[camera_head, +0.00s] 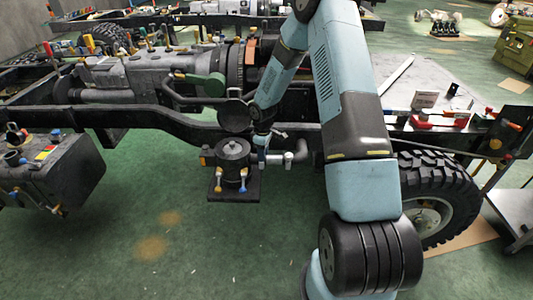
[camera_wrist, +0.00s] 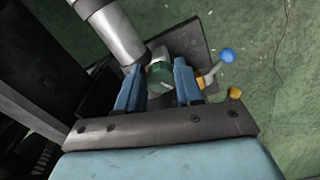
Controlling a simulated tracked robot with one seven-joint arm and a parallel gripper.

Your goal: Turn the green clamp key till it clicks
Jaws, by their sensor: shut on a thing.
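The green clamp key (camera_wrist: 161,77) shows as a rounded green knob with a pale line on its face in the wrist view. My gripper (camera_wrist: 158,68) has its two blue fingers on either side of it, shut on it. In the head view my gripper (camera_head: 262,152) is low beside a dark canister unit (camera_head: 233,153) on the chassis frame; the key itself I cannot make out there. The finger contact is partly hidden in the wrist view.
A grey pipe (camera_wrist: 112,28) runs close to the left finger. A chassis rail (camera_head: 180,125) and a large tyre (camera_head: 432,190) flank my arm. Green floor lies open in front.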

